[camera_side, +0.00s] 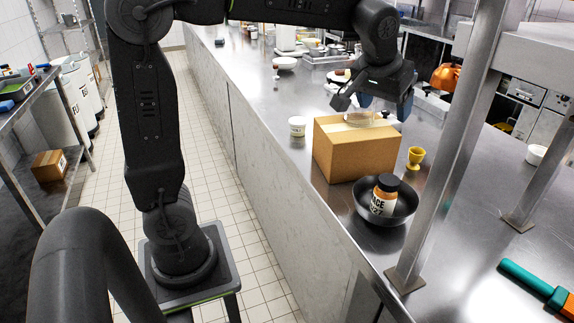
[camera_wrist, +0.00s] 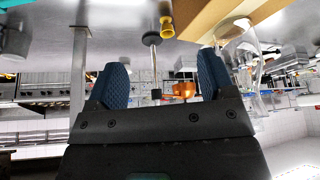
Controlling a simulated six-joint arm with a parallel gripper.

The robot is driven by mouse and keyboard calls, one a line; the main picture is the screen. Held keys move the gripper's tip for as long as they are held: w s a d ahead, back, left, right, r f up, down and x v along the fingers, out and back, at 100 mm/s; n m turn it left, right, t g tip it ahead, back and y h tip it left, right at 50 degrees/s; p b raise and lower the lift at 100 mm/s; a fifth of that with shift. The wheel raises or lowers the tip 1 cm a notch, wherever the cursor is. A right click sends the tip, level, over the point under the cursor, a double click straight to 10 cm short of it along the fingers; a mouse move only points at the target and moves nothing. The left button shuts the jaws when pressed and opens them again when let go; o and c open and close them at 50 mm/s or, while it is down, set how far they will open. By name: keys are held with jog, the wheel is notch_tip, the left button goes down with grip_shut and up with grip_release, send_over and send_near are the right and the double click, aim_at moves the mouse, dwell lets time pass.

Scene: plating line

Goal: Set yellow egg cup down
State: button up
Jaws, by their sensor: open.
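The yellow egg cup (camera_side: 415,158) stands upright on the steel counter, just right of the cardboard box (camera_side: 340,160). In the wrist view, which is upside down, the egg cup (camera_wrist: 167,28) shows near the top edge, beyond the fingers and beside the box edge (camera_wrist: 205,22). My gripper (camera_side: 384,103) is above the box, up and to the left of the egg cup, and apart from it. In the wrist view my gripper (camera_wrist: 162,68) has its blue-padded fingers spread wide with nothing held between them.
A dark bowl (camera_side: 368,211) with an orange-labelled jar (camera_side: 384,197) stands in front of the box. A clear glass (camera_wrist: 243,62) is close by one finger. A metal post (camera_side: 455,150) rises right of the egg cup. A white tub (camera_side: 297,126) stands left of the box.

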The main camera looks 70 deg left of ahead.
jog(key=s+d+f+m+h, duration=0.1)
jog(key=s+d+f+m, duration=0.1)
jog(key=s, duration=0.9)
jog(key=s+d+f+m+h, duration=0.1)
jog(key=s+f, duration=0.3)
jog(key=s, duration=0.7)
jog(key=shift+d+f+m+t, duration=0.2)
jog(key=shift+d+m+t, duration=0.25)
jog(key=shift+m, duration=0.35)
